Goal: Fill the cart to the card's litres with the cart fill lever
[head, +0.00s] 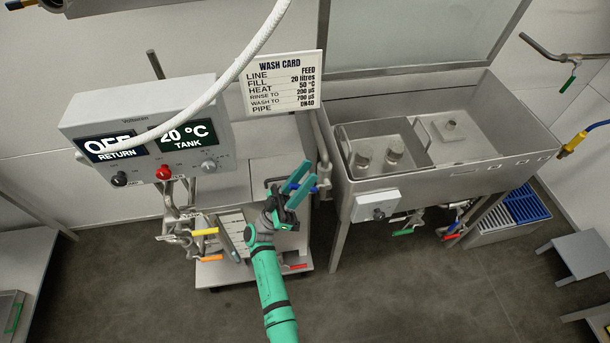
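The wash card (281,83) reads line FEED, fill 20 litres, heat 50 °C. The cart's grey control box (150,110) shows OFF for return and 20 °C for tank. A scaled level gauge (232,235) stands on the cart's front; its level is too small to read. The cart also has yellow (205,232), orange (211,258) and red (298,266) levers. No lever's label is legible.
A steel sink (450,150) with square tanks stands to the right, with green (403,232) and red levers beneath. A white hose (235,75) crosses above the control box. A blue crate (525,207) and grey stool (582,254) are at right.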

